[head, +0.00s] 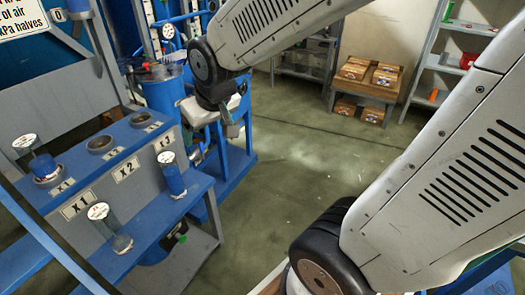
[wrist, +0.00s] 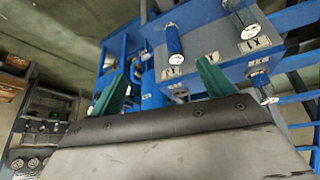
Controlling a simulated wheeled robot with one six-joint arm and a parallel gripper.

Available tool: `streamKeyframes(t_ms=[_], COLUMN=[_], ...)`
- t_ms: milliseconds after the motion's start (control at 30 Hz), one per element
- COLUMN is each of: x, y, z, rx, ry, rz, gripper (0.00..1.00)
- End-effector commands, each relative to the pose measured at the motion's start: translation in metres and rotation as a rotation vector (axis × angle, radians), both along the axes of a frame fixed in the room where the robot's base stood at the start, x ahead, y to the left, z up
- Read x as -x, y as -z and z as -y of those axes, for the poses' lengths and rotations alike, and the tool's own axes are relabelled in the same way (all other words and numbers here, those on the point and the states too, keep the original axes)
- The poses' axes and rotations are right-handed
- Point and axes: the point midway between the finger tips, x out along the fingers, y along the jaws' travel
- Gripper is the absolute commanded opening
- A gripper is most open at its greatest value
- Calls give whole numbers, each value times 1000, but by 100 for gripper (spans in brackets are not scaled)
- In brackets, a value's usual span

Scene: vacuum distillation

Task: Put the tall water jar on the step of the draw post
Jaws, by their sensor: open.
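Three round-capped jars stand on the grey and blue draw post (head: 150,150) at the left of the head view. One clear jar with some blue in it (head: 43,165) is in the socket behind the X1 plate. A blue-filled jar (head: 174,181) and a mostly clear jar (head: 115,232) stand on the lower blue step (head: 140,232). I cannot tell which is the tall water jar. My gripper (head: 232,128) is beyond the post to the right, apart from all jars. Its green fingers (wrist: 160,82) are spread and empty in the wrist view, where a blue jar (wrist: 173,40) shows past them.
Two empty sockets (head: 102,144) are on the post's top, behind the X2 and X3 plates. A blue rig with gauges and a blue tank (head: 165,95) stands behind. Boxes on a low table (head: 368,82) are far off. The floor (head: 300,165) in the middle is clear.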

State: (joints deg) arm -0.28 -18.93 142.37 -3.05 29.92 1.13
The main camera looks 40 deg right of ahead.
Motion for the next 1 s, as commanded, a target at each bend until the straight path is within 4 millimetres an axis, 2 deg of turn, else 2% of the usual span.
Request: streamKeyframes(t_ms=[33, 100, 200, 300, 400, 567, 1000], x=[26, 65, 114, 152, 176, 189, 189], y=[-13, -23, -34, -40, -44, -45, -45], z=[-1, -2, -4, -5, -6, -2, -3], rx=[-5, -10, -18, -25, -28, -30, -30], ry=[5, 11, 18, 22, 24, 26, 26], rz=[-36, -110, -203, -275, -323, -352, -351], gripper=[81, 81, 81, 81, 81, 81, 81])
